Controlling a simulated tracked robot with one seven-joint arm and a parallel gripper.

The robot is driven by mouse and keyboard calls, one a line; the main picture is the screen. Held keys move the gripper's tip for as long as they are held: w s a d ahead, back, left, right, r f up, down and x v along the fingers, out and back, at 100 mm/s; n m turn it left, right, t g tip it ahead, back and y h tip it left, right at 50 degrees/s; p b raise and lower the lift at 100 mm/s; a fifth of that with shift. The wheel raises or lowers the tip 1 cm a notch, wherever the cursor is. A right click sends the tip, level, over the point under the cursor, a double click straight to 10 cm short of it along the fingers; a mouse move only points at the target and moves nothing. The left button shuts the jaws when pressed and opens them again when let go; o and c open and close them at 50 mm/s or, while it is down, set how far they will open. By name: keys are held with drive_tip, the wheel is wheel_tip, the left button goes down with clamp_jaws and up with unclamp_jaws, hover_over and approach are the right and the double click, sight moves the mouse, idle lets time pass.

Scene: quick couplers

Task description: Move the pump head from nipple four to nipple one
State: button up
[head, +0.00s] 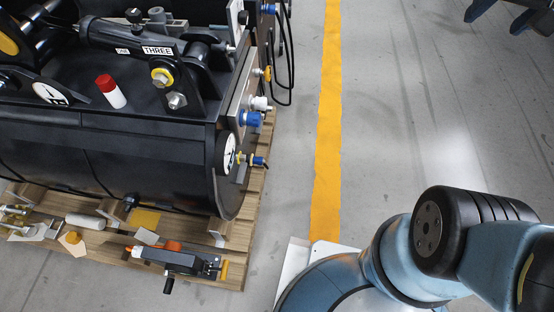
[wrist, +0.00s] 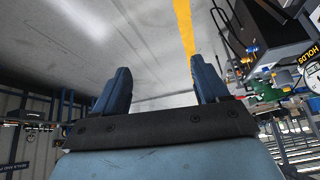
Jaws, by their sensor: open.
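Several fittings stick out of the right side of the black machine in the head view. They include a yellow one (head: 266,73), a white one (head: 260,103), a large blue one (head: 250,118) and a blue-tipped one with a yellow collar (head: 258,161). I cannot tell which is the pump head or which are nipples one and four. My gripper (wrist: 162,86) shows in the wrist view with its two dark blue fingers wide apart and nothing between them. It is away from the fittings, which show small and blurred at the right there.
The black machine (head: 100,145) stands on a wooden pallet (head: 232,262). A black tool with a crank (head: 172,260) and several small blocks lie along the pallet's front. A black cable (head: 288,60) hangs at the machine's far end. The floor by the yellow stripe (head: 327,130) is clear.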

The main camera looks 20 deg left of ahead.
drive_tip(key=w+a+f, duration=0.3)
drive_tip(key=w+f, duration=0.1)
drive_tip(key=w, duration=0.3)
drive_tip(key=w+a+f+m+t+y, duration=0.1)
drive_tip(key=w+a+f, duration=0.25)
drive_tip(key=w, duration=0.45)
drive_tip(key=w+a+f, duration=0.3)
drive_tip(key=w+f, duration=0.1)
drive_tip(key=w, duration=0.3)
drive_tip(key=w+a+f+m+y, duration=0.1)
drive_tip(key=w+a+f, duration=0.2)
drive_tip(key=a+f, duration=0.3)
drive_tip(key=w+a+f+y, duration=0.1)
drive_tip(key=w+a+f, duration=0.3)
drive_tip(key=f, duration=0.4)
drive_tip(key=w+a+f+m+y, duration=0.1)
drive_tip(key=w+a+f+y, duration=0.15)
drive_tip(key=a+f, duration=0.35)
drive_tip(key=s+a+f+m+y, duration=0.1)
drive_tip(key=a+f, duration=0.2)
drive_tip(key=f, duration=0.5)
drive_tip(key=s+a+f+m, duration=0.1)
drive_tip(key=a+f, duration=0.3)
drive_tip(key=f, duration=0.4)
drive_tip(key=m+y, duration=0.5)
drive_tip(key=m, duration=0.1)
approach(260, 163)
drive_tip(key=x, duration=1.1)
drive_tip(key=shift+a, duration=0.1)
